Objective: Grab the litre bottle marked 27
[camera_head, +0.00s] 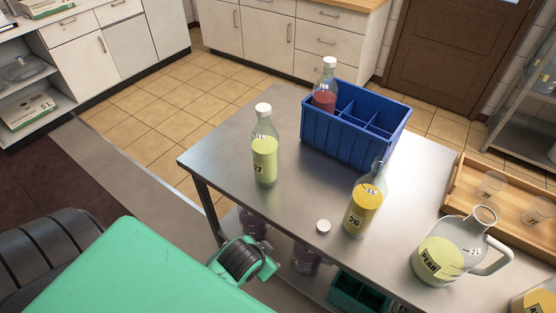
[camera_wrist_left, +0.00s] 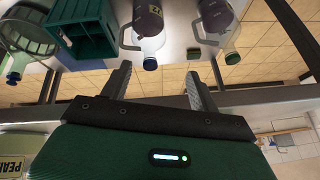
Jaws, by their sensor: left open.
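The bottle marked 27 (camera_head: 265,157) stands upright near the left edge of the steel table (camera_head: 225,165) in the head view. It is clear, with pale green liquid and a white cap. My left gripper's fingers (camera_wrist_left: 158,68) are spread apart with nothing between them in the left wrist view. In the head view my left wrist shows low at the table's front edge, below and apart from bottle 27; its fingers are hard to make out there. I cannot make out bottle 27 in the left wrist view. My right gripper is out of view.
Bottle 26 (camera_head: 364,205), yellow and uncapped, stands right of a loose white cap (camera_head: 323,226). A blue divided crate (camera_head: 345,140) holds a red-filled bottle (camera_head: 325,100). A PEAR jug (camera_head: 445,255) stands right. Purple-filled bottles (camera_wrist_left: 147,25) and a green crate (camera_wrist_left: 82,35) occupy the lower shelf.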

